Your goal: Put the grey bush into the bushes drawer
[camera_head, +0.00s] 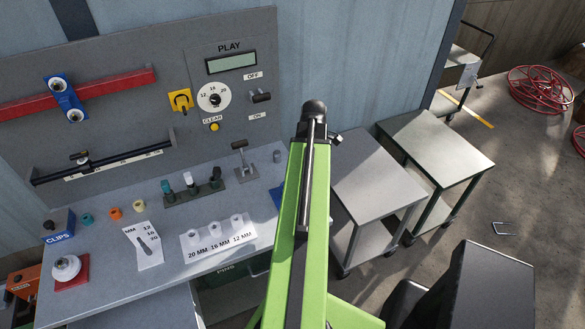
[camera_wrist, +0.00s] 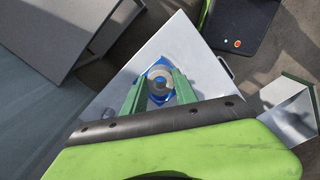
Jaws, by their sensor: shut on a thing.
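In the wrist view my gripper (camera_wrist: 159,80) has its two green fingers closed on a round grey piece with a hole, the grey bush (camera_wrist: 160,73). A blue object (camera_wrist: 157,98) shows around and below the bush, over the pale bench top; whether the bush touches it I cannot tell. In the head view my green arm hides the gripper and the bush. A bit of blue (camera_head: 276,196) shows beside the arm on the bench. A drawer front labelled PINS (camera_head: 226,268) is under the bench, partly covered by my arm. I cannot make out a bushes label.
The grey bench (camera_head: 110,275) carries teal (camera_head: 87,218), orange (camera_head: 115,213) and yellow (camera_head: 139,205) rings, a white size block (camera_head: 218,238) and a lever (camera_head: 240,160). Metal carts (camera_head: 375,175) stand right of the bench. Open floor (camera_head: 520,210) lies farther right.

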